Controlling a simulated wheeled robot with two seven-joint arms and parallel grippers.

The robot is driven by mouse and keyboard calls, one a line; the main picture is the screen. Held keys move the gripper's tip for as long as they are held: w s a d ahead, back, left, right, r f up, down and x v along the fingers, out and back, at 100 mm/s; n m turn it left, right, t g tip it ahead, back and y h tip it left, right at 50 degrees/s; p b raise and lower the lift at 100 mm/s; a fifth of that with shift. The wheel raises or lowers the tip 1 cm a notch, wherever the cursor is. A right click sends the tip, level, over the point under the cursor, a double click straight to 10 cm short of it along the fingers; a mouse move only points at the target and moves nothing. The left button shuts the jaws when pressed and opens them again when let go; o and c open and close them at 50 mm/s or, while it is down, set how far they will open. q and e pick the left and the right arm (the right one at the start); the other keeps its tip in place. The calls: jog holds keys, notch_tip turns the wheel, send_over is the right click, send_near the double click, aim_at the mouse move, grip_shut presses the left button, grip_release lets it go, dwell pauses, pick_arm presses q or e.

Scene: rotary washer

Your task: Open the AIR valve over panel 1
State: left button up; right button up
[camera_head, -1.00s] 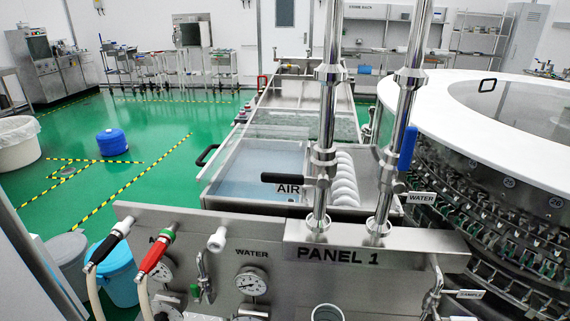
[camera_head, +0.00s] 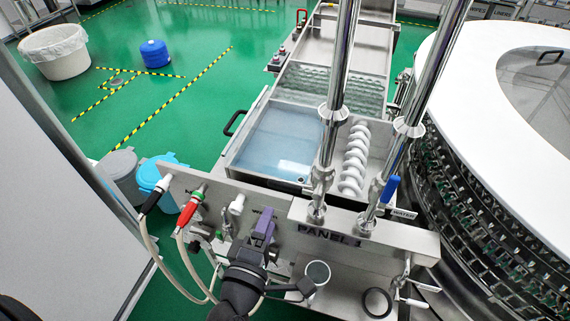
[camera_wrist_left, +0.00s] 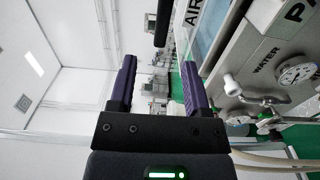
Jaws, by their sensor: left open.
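The PANEL 1 sign (camera_head: 325,233) is on the steel panel below two upright pipes. The left pipe (camera_head: 330,125) carries the AIR valve body (camera_head: 321,176); its handle is hard to make out in the head view. In the left wrist view, the black valve handle (camera_wrist_left: 163,22) lies beyond the fingertips, beside the AIR label (camera_wrist_left: 192,12). My left gripper (camera_head: 263,224) is in front of the panel, left of and below the valve. In the left wrist view its purple fingers (camera_wrist_left: 158,62) are apart, with nothing between them. My right gripper is not in view.
The right pipe has a blue handle (camera_head: 390,189) and a WATER label (camera_head: 403,214). Black and red hose connectors (camera_head: 188,208) stick up at the panel's left. A large round machine (camera_head: 480,110) fills the right side.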

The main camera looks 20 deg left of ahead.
aim_at(282, 188)
pick_arm(q)
jog(key=w, duration=0.9)
jog(key=shift+w+d+f, duration=0.15)
jog(key=shift+w, duration=0.2)
grip_shut()
dwell(0.8)
